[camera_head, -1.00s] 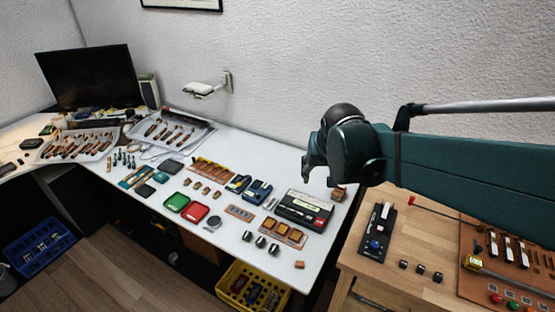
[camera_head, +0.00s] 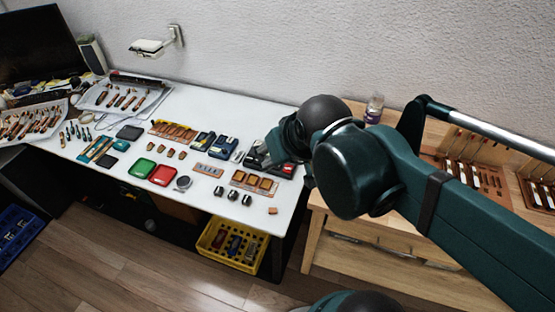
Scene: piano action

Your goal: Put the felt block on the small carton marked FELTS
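My gripper (camera_head: 285,141) is at the end of my teal arm, over the right end of the white table. Its fingers are not clear, so I cannot tell whether it is open or holds anything. A small orange-brown block (camera_head: 272,211) lies near the table's front right corner; I cannot tell whether it is the felt block. No FELTS marking is readable on any box. A small brown box seen earlier at the table's right edge is not visible now; my arm covers that area.
A yellow crate (camera_head: 232,245) is below. A wooden bench (camera_head: 345,233) stands right.

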